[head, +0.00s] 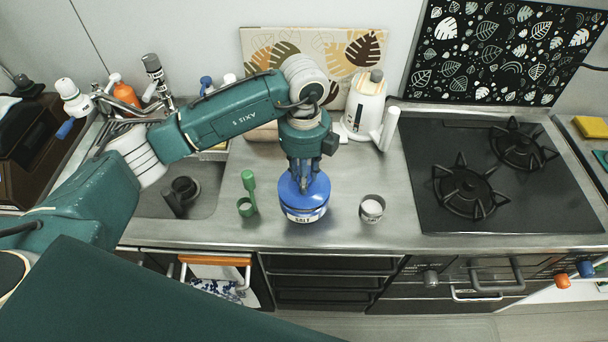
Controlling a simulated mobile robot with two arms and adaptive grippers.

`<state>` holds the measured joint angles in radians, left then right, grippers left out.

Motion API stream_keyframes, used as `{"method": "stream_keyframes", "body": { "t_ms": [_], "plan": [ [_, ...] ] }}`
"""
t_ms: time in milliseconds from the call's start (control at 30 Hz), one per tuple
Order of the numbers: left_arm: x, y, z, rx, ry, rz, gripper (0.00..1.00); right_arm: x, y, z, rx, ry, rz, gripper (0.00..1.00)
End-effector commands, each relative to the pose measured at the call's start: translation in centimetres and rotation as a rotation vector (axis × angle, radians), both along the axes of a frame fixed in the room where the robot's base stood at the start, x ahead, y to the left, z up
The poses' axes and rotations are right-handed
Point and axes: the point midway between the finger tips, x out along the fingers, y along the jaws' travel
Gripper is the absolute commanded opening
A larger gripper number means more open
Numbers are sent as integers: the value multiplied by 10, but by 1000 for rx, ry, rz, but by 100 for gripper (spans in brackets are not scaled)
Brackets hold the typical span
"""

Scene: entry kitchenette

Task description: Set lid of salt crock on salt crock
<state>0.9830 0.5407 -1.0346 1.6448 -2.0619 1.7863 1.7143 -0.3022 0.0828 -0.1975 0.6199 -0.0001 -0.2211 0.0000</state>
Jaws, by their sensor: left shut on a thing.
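The blue salt crock (305,216) with a pale SALT label stands upright on the steel counter, near its front edge. Its blue lid (289,193) is over the crock's mouth, and little or no gap shows between them. From this high angle I cannot tell whether the lid rests fully on the rim. My left gripper (304,182) points down over the middle of the lid and is shut on it, probably at its knob, which the fingers hide. My right gripper is not in view.
A small metal cup (372,208) stands close right of the crock. The black gas hob (490,180) fills the right side.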

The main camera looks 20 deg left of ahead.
Motion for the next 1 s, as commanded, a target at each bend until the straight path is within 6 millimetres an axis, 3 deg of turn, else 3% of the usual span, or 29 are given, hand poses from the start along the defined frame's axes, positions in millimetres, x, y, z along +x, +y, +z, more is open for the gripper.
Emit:
{"method": "stream_keyframes", "body": {
  "t_ms": [1000],
  "plan": [
    [0, 0, -21, 0, 0, 0, 0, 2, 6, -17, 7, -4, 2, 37]
  ]
}}
